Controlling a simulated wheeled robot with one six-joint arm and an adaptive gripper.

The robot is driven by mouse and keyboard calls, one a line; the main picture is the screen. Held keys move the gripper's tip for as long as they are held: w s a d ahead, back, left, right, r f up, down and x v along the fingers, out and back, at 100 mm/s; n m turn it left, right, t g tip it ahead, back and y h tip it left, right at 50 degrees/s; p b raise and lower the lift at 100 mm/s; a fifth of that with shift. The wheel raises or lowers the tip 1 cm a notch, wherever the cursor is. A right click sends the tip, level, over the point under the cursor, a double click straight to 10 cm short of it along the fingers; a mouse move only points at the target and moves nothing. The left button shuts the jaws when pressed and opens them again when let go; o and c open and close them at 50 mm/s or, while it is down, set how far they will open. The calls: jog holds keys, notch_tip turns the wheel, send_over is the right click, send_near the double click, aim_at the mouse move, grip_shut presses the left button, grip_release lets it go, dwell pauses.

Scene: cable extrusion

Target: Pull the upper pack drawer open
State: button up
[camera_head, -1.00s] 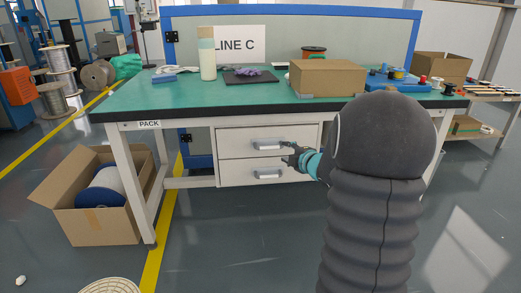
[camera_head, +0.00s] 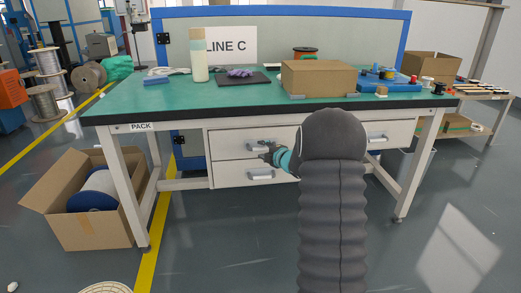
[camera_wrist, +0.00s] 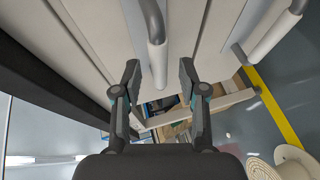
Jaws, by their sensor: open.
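The upper pack drawer (camera_head: 225,140) is a white front under the left part of the bench and looks closed, with a light grey bar handle (camera_head: 258,147). My gripper (camera_head: 265,153) is at this handle and hides its right part. In the wrist view my gripper (camera_wrist: 158,72) is open, with one dark finger on each side of the upper handle (camera_wrist: 156,50). The handle's end reaches between the fingertips, with gaps visible on both sides. The lower drawer (camera_head: 226,174) below also looks closed, and its handle (camera_head: 260,174) is free.
The green-topped workbench (camera_head: 130,112) has a PACK label. A cardboard box (camera_head: 318,78) stands on it. Another drawer front (camera_head: 395,133) shows right of my arm. An open carton with a cable reel (camera_head: 95,228) stands on the floor at left. The floor before the drawers is clear.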

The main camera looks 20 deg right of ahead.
jog(key=shift+x, duration=0.95)
jog(key=shift+a, duration=0.1)
grip_shut()
